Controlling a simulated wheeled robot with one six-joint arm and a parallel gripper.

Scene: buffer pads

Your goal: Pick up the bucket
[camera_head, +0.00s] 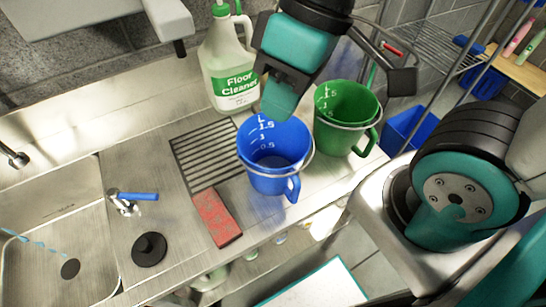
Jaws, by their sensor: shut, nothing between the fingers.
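A blue bucket (268,168) with white scale marks and a wire handle stands upright on the steel counter, beside the slatted drain. A green bucket (340,128) stands upright just behind it to the right. My gripper (275,112) is shut and empty. It points down over the far rim of the blue bucket and covers part of that rim. I cannot tell whether it touches the bucket.
A floor cleaner jug (230,75) stands behind the blue bucket. A red sponge-like block (217,217) lies in front of the drain (205,155). A sink (60,245) with a blue-handled tap (138,197) is at left. Wire shelving (440,45) stands at upper right.

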